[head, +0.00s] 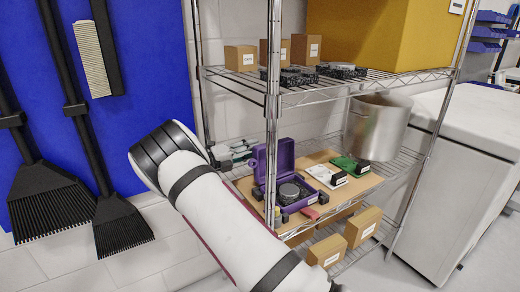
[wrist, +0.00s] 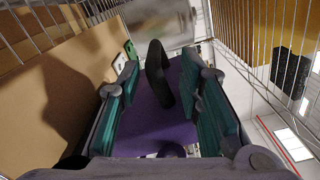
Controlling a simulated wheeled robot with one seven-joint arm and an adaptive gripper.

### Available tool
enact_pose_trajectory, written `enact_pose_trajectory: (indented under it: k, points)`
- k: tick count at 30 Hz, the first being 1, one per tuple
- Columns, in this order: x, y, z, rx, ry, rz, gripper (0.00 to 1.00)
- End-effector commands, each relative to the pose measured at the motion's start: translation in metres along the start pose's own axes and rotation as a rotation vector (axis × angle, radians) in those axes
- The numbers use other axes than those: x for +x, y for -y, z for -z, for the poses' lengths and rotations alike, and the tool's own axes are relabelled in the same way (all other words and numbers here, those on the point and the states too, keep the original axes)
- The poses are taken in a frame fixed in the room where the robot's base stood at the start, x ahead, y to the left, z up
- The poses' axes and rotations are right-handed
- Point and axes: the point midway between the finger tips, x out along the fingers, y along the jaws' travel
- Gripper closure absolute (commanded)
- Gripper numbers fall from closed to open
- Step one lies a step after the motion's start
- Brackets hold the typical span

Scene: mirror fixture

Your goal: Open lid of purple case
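The purple case (head: 290,190) stands on a board on the middle wire shelf. Its lid (head: 274,160) is raised, standing upright at the left and back, and a round dark object (head: 289,191) sits in the base. My gripper (head: 241,151) is just left of the case, behind the shelf's front post. In the wrist view, my gripper (wrist: 168,78) has its two teal-padded fingers spread apart. A purple surface of the case (wrist: 155,125) and a dark curved piece (wrist: 157,72) show between them. I cannot tell whether the fingers touch the case.
A green item (head: 350,164) and a white item (head: 326,176) lie right of the case. A metal pot (head: 375,127) stands farther right. Boxes (head: 362,226) are on the shelf below. The chrome post (head: 272,110) and upper shelf (head: 325,92) bound the space around my gripper.

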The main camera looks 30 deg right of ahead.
Motion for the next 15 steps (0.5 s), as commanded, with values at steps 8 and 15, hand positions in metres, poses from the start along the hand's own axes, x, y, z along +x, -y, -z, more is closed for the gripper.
enact_pose_trajectory:
  k: [8, 15]
  points:
    - [-0.055, -0.001, 0.0, -0.001, 0.002, -0.001, 0.67]
    - [-0.076, -0.001, 0.0, 0.0, 0.001, -0.001, 0.67]
